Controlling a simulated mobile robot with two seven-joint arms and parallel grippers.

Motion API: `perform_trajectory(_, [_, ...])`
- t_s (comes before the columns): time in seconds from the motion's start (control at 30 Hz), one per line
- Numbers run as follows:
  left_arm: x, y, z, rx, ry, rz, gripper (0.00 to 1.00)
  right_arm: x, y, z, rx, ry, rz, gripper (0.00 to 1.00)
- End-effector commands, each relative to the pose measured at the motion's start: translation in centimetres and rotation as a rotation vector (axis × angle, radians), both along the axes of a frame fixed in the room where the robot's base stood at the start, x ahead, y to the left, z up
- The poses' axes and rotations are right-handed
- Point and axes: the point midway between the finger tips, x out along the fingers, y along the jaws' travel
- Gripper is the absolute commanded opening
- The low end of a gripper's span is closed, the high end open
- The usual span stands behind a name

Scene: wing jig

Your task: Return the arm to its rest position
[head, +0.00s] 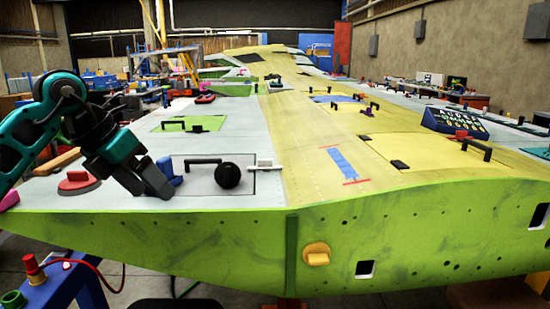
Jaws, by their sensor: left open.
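My left arm comes in from the left in the head view, with teal and black links. Its gripper (160,187) is low over the near left part of the white wing surface (240,130). The gripper is open, and nothing shows between its fingers. A blue piece (169,168) shows right beside the fingertips; I cannot tell whether they touch. A black ball-shaped knob (228,175) and a black bar handle (203,161) sit on a panel just right of the gripper. My right gripper is not in view.
A dark box with buttons (455,122) stands at right. A blue stand with a red cable (55,285) is at lower left.

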Motion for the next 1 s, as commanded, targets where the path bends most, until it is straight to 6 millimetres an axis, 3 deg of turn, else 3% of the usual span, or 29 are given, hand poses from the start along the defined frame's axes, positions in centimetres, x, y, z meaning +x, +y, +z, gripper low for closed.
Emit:
perform_trajectory(0.03, [-0.3, -2.2, -1.8, -0.078, 0.021, -0.046, 0.83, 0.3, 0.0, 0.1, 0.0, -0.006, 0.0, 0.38])
perform_trajectory(0.1, [-0.9, -5.1, -3.4, -0.199, 0.04, -0.1, 0.83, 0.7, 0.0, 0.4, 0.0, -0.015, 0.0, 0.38])
perform_trajectory(0.3, [-4.1, -13.4, -6.8, -0.67, 0.138, -0.176, 0.83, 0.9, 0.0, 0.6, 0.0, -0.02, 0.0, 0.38])
perform_trajectory(0.4, [-5.6, -16.1, -7.3, -0.939, 0.204, -0.139, 0.83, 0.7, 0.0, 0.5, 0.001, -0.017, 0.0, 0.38])
perform_trajectory(0.5, [-6.5, -17.5, -7.6, -1.203, 0.277, -0.047, 0.83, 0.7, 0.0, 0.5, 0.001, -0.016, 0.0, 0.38])
perform_trajectory(0.63, [-6.7, -17.2, -8.5, -1.522, 0.376, 0.16, 0.83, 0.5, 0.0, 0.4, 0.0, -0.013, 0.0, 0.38])
perform_trajectory(0.77, [-6.4, -15.2, -11.3, -1.791, 0.484, 0.457, 0.83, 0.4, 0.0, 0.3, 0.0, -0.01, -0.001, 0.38])
perform_trajectory(0.87, [-6.5, -12.9, -15.0, -1.953, 0.568, 0.744, 0.83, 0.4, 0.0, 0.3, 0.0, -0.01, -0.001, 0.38])
perform_trajectory(1.0, [-8.3, -9.5, -22.2, -2.089, 0.686, 1.212, 0.83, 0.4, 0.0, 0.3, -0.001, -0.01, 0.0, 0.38])
